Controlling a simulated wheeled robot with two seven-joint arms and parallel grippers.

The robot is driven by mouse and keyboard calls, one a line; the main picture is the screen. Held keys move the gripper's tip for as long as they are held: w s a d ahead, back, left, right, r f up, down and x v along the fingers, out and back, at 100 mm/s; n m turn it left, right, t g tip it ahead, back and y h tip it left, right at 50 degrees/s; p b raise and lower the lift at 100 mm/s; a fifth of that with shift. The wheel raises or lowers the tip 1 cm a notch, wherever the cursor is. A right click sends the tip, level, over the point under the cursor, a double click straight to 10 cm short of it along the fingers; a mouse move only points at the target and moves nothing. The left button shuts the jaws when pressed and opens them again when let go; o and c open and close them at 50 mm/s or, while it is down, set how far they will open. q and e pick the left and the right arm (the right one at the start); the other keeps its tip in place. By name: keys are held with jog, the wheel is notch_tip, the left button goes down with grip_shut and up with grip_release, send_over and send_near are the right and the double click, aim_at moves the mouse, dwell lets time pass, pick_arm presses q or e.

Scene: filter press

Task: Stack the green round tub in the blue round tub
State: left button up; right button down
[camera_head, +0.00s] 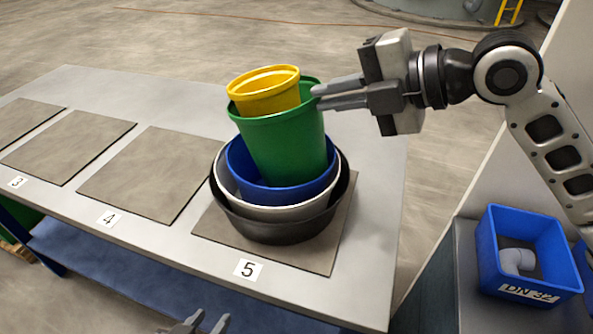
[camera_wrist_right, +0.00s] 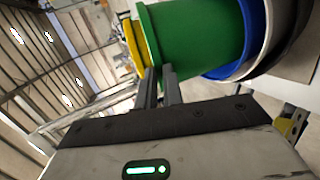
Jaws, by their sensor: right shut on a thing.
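The green round tub (camera_head: 287,148) stands slightly tilted with its lower part inside the blue round tub (camera_head: 245,171). A yellow tub (camera_head: 266,98) sits inside the green tub. The blue tub sits in a white tub (camera_head: 228,184), which sits in a black tub (camera_head: 270,229). My right gripper (camera_head: 318,96) is shut on the green tub's rim at its right side. In the right wrist view its fingers (camera_wrist_right: 160,88) meet the rim of the green tub (camera_wrist_right: 198,35). My left gripper (camera_head: 205,322) shows only its fingertips at the bottom edge, apart and empty.
The stack stands on the grey mat (camera_head: 318,258) labelled 5 near the table's right end. The mats labelled 4 (camera_head: 145,180) and 3 (camera_head: 65,148) are bare. A blue bin (camera_head: 490,262) with a pipe fitting stands at the lower right.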

aim_at(320, 149)
jog(key=f, duration=0.4)
jog(key=shift+s, duration=0.2)
jog(key=shift+f, duration=2.3)
jog(key=c, duration=1.5)
grip_release()
jog(key=shift+f, duration=0.1)
jog(key=shift+c, duration=0.2)
pick_arm(q)
jog(key=shift+s, duration=0.15)
jog(key=shift+d+f+b, duration=0.1)
jog(key=shift+f+b, duration=0.25)
jog(key=shift+b, duration=0.85)
pick_arm(e)
jog(key=v, duration=1.2)
